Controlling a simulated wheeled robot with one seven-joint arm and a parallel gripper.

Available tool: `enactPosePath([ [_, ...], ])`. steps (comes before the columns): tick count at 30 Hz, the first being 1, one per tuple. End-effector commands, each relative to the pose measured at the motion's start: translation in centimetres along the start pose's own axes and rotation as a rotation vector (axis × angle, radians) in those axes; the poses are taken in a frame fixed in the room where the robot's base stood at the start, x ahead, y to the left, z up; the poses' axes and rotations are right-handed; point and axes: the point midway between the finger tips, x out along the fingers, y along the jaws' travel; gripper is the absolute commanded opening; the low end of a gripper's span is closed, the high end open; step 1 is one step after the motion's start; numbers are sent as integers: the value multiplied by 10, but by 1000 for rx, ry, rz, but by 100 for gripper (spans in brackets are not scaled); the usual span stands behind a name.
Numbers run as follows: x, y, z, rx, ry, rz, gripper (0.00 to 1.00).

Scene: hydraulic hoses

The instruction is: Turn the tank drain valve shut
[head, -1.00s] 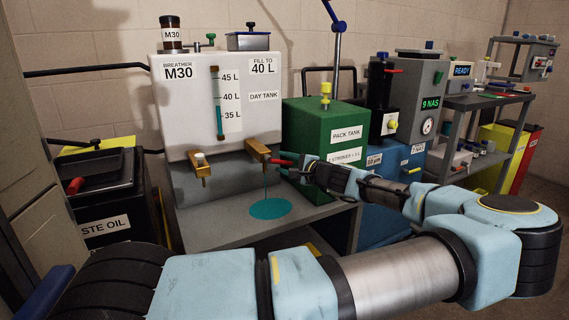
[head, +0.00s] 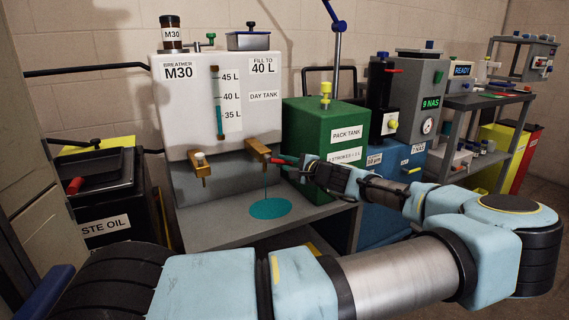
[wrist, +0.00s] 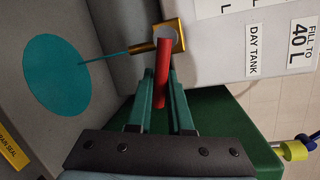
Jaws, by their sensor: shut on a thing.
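The day tank (head: 220,75) is white, with a sight glass and two brass taps low on its front. The right tap (head: 257,151) is the drain valve, with a red lever (head: 279,161) pointing out to the right. The wrist view shows the brass valve body (wrist: 168,37) and the red lever (wrist: 163,65) close up. My gripper (wrist: 163,88) has green fingers on either side of the lever and is shut on it; it also shows in the head view (head: 296,162). A thin teal stream (wrist: 115,53) runs from the valve into a round teal puddle (wrist: 52,78).
The puddle (head: 270,208) lies on the grey bench (head: 215,225). The left brass tap (head: 199,165) hangs beside the valve. A black waste oil bin (head: 100,190) stands at left.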

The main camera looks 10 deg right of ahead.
Motion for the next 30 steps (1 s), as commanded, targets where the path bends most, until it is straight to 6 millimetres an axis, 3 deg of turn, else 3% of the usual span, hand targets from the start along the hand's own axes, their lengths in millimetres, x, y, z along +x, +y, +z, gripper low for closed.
enactPosePath([
  [24,0,0,0,-1,0,1,0],
  [30,-2,-9,1,-192,38,29,0],
])
